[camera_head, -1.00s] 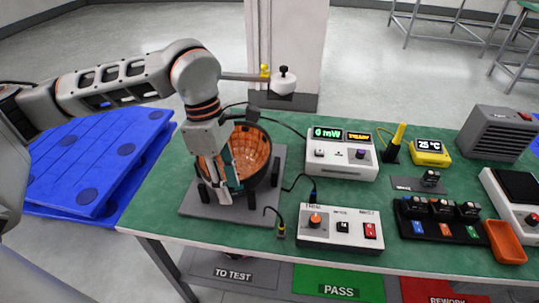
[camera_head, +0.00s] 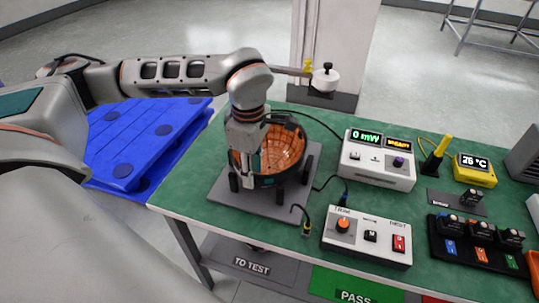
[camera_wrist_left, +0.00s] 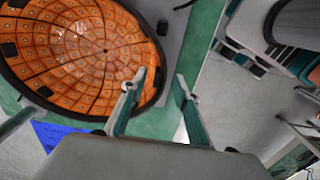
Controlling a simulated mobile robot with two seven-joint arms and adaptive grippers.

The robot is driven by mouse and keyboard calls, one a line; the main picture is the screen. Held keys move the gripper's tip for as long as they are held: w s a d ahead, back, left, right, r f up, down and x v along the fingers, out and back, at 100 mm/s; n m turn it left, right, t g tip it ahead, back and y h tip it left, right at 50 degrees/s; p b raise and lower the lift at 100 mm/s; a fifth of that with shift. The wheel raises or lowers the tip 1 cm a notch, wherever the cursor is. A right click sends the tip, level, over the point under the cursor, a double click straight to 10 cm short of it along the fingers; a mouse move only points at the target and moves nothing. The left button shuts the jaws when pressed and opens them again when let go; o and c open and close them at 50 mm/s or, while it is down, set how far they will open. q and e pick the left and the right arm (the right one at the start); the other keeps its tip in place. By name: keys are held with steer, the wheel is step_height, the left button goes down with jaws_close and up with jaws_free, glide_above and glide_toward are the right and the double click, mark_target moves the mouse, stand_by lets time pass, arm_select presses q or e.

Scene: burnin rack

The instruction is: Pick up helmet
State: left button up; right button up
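The helmet (camera_head: 283,153) is a dark bowl with an orange tiled inside, resting open side up on a grey plate (camera_head: 300,205) on the green bench. My left gripper (camera_head: 246,170) points down at the helmet's left side in the head view. In the left wrist view, its two fingers (camera_wrist_left: 158,84) are apart, with nothing held between them. There one finger overlaps the helmet's edge (camera_wrist_left: 75,45), and the other lies outside it. Whether a finger touches the helmet cannot be told. My right gripper is not in view.
A power meter (camera_head: 377,160), a switch box (camera_head: 367,237) and a black module tray (camera_head: 475,245) stand right of the helmet. A cable (camera_head: 299,210) ends near the plate. A white post (camera_head: 325,60) rises behind the bench. A blue pallet (camera_head: 140,145) lies left.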

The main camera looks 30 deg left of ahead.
arm_select(q)
steer(key=shift+f, duration=0.1)
steer(key=shift+c, duration=0.5)
jaws_close()
step_height(320, 180, up, 20)
steer(key=p, duration=0.2)
